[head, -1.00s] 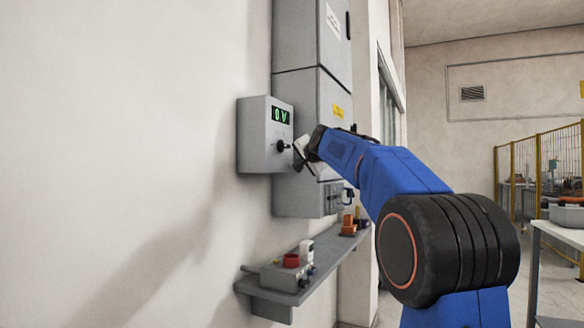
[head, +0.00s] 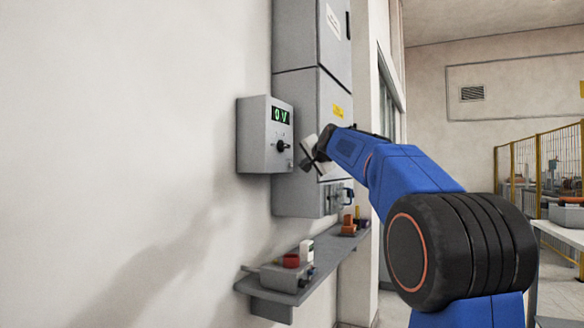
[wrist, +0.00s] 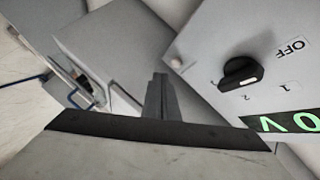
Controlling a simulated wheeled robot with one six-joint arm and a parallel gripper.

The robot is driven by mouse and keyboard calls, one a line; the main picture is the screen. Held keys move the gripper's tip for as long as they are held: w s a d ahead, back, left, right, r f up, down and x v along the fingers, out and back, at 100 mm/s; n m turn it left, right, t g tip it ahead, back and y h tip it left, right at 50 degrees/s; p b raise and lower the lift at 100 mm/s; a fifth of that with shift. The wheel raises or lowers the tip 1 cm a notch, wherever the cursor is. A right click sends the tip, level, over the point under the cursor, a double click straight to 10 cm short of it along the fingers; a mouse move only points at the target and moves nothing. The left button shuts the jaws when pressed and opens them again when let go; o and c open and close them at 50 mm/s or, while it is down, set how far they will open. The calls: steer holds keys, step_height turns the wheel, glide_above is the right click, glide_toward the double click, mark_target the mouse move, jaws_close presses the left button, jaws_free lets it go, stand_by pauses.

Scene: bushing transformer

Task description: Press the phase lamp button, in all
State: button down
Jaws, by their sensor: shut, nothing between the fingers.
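A grey control box (head: 255,135) hangs on the wall, with a green display (head: 280,115) reading 0 V. Its black rotary knob (head: 282,146) also shows in the wrist view (wrist: 240,73), near the marks OFF and 1. A small pale round button (wrist: 176,62) sits near the box's edge in the wrist view, beyond the knob from the display; whether it is lit I cannot tell. My gripper (head: 307,158) is shut and empty, just right of the box and apart from it. Its closed fingers (wrist: 159,80) point up the wrist view, close below the button in the picture.
A tall grey cabinet (head: 300,100) with a handle stands right behind the box. Below, a grey wall shelf (head: 275,292) carries a small grey device with a red ring (head: 291,260) and several small parts. Free space lies right of the box around my arm.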

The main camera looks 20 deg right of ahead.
steer(key=shift+s+d, duration=0.6)
steer(key=shift+s, duration=0.2)
steer(key=shift+s+d, duration=0.6)
steer(key=shift+s, duration=0.2)
steer(key=s+a+f+n+g+y, duration=0.1)
steer(key=s+a+f+n+g, duration=0.2)
steer(key=s+a+f, duration=0.65)
steer(key=s+a+f+n+g+y, duration=0.1)
steer(key=s+a+f+n+g, duration=0.15)
steer(key=s+a+f, duration=0.7)
steer(key=s+a+f+n+g, duration=0.3)
steer(key=s+f+n+g, duration=0.2)
steer(key=s+f, duration=2.6)
steer(key=shift+a+f+n, duration=0.2)
steer(key=shift+f+n, duration=0.35)
steer(key=shift+n, duration=0.6)
